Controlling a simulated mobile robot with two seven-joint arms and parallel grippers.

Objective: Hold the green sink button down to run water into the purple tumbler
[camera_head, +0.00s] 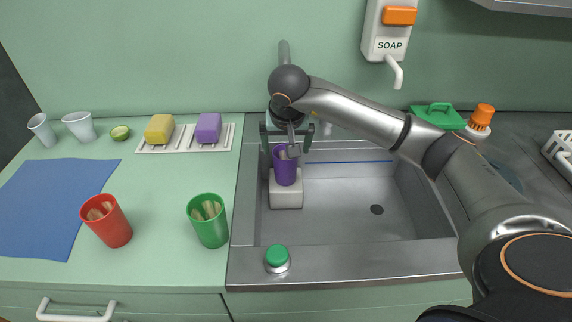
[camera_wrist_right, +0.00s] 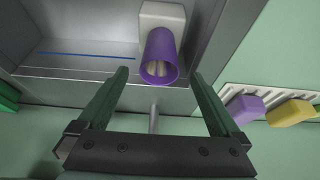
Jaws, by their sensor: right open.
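The purple tumbler (camera_head: 285,170) stands on a white block (camera_head: 286,195) in the left part of the sink. In the right wrist view the tumbler (camera_wrist_right: 161,52) shows its open mouth, with pale streaks inside that I cannot identify. My right gripper (camera_head: 286,140) is open at the tumbler's far side. In its wrist view the open fingers (camera_wrist_right: 160,78) are spread to either side of the tumbler's rim, with gaps. The green sink button (camera_head: 277,255) is on the sink's front ledge, with nothing touching it. The tap is largely hidden behind my right arm. My left gripper is not in view.
A red cup (camera_head: 107,222) and a green cup (camera_head: 208,222) holding sticks stand on the left counter. Yellow (camera_head: 159,129) and purple (camera_head: 208,128) sponges lie on a rack behind. A soap dispenser (camera_head: 388,30) hangs on the wall. The sink's right side (camera_head: 345,215) is empty.

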